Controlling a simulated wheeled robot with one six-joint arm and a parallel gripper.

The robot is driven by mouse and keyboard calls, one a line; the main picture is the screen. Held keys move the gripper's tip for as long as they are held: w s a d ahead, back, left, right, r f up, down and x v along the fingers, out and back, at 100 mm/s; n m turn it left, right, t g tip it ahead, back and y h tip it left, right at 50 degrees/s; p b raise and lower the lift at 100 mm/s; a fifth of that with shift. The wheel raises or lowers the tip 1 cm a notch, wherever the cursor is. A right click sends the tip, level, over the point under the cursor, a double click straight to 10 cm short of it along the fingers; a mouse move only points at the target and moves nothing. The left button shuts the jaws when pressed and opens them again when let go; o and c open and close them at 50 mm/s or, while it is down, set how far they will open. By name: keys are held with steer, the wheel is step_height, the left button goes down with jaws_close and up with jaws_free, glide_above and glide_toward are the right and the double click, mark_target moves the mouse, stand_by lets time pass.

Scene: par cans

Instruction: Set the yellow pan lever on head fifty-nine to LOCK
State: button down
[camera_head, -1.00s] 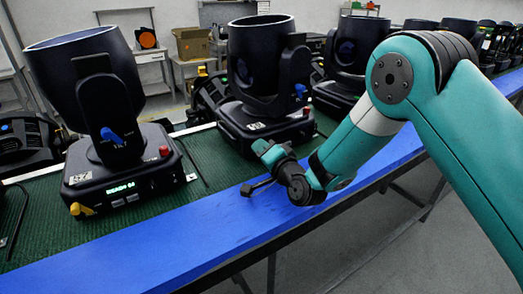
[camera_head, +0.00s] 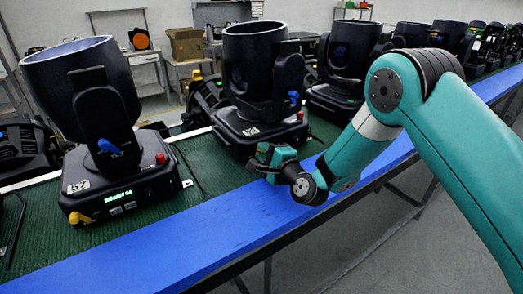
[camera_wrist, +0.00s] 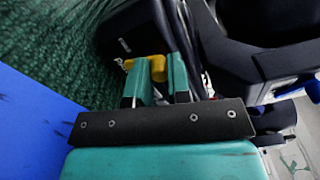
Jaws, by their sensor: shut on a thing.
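The middle moving head (camera_head: 262,85) stands on the green belt; its number label (camera_head: 250,131) is too small to read surely. My gripper (camera_head: 266,158) is at the front corner of its base. In the wrist view, my gripper (camera_wrist: 157,75) has its teal fingers shut on the yellow pan lever (camera_wrist: 157,66), beside the dark base. The fingers hide part of the lever, and I cannot read its setting. In the head view the lever is hidden behind my gripper. The head's blue lever (camera_head: 294,97) is higher up on its yoke.
A similar head labelled 57 (camera_head: 85,100) stands to the left, with its own yellow lever (camera_head: 79,218) and a lit display. More heads (camera_head: 345,60) line the belt to the right. The blue rail (camera_head: 200,235) runs along the front of the belt.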

steer(key=shift+w+d+f+m+p, duration=0.1)
steer(key=shift+d+m+p, duration=0.1)
steer(key=shift+m, duration=0.55)
steer(key=shift+w+d+f+m+p, duration=0.1)
steer(key=shift+m+p, duration=0.1)
steer(key=shift+m, duration=0.55)
steer(key=shift+f, duration=0.1)
steer(key=c, duration=1.1)
jaws_free()
steer(key=shift+o, duration=0.2)
steer(key=shift+s+d, duration=0.1)
steer(key=shift+s+d+f+b, duration=0.1)
steer(key=shift+s+d+b, duration=0.1)
steer(key=shift+b, duration=0.25)
steer(key=b+v, duration=1.5)
steer(key=b, duration=0.1)
steer(key=shift+d, duration=0.1)
steer(key=shift+s+d+r+b, duration=0.2)
steer(key=shift+s+d+b, duration=0.15)
steer(key=shift+s, duration=0.4)
